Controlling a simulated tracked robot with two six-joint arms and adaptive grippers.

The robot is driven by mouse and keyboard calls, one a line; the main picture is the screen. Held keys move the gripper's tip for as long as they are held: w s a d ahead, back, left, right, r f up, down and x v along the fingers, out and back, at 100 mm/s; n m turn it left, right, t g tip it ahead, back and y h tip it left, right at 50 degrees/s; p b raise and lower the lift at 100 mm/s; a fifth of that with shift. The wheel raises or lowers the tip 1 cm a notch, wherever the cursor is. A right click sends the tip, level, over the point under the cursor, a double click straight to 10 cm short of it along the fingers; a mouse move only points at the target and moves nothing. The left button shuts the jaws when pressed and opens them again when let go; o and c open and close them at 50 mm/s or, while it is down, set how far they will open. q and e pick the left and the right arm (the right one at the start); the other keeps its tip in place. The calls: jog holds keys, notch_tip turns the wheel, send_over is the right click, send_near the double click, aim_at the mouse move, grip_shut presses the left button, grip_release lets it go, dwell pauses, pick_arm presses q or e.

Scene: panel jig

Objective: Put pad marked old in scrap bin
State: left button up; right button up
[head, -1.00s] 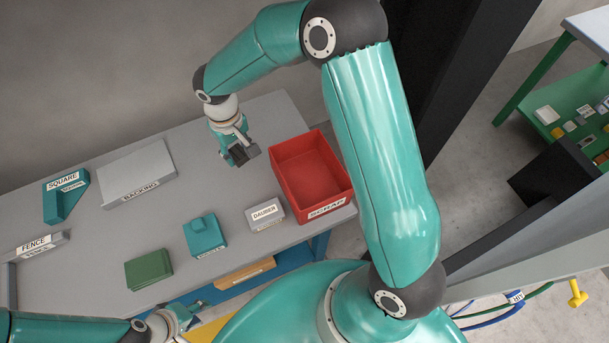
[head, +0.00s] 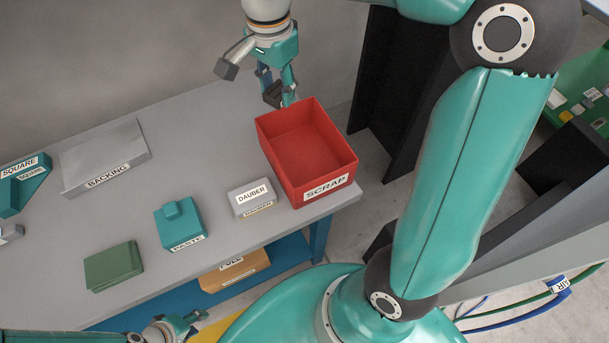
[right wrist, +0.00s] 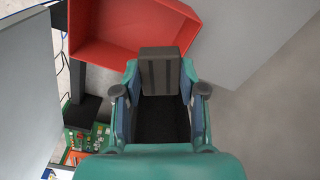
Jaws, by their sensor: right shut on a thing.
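My right gripper (head: 262,88) is above the table's far edge, at the far left corner of the red scrap bin (head: 323,185). In the right wrist view the right gripper (right wrist: 160,95) is shut on a dark pad (right wrist: 160,120) between its fingers. No mark on the pad can be read. The bin (right wrist: 110,48) shows ahead and to the left there, and looks empty in the head view. The pad does not appear to be over the bin's opening. My left gripper (head: 180,326) is low at the bottom edge, too small to tell its state.
On the grey table stand a dauber box (head: 250,195), a teal paste box (head: 178,225), a green block or stack (head: 113,266), a backing tray (head: 105,160) and a teal square (head: 22,187). The table's middle is clear. The bin sits at the right end.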

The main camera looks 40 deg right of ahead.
aim_at(304, 162)
jog(key=s+d+m+b, duration=0.2)
jog(key=s+m+b, duration=0.1)
jog(key=s+m, duration=0.2)
pick_arm(q)
notch_tip(304, 162, down, 7)
jog(key=b, duration=0.2)
jog(key=shift+f, duration=0.15)
pick_arm(e)
notch_tip(304, 162, down, 19)
jog(key=shift+r, duration=0.2)
jog(key=shift+f+b, duration=0.2)
jog(key=shift+b, duration=0.2)
jog(key=o, duration=1.1)
jog(key=shift+r, duration=0.1)
pick_arm(q)
jog(key=shift+f, duration=0.1)
pick_arm(e)
jog(key=shift+o, duration=0.2)
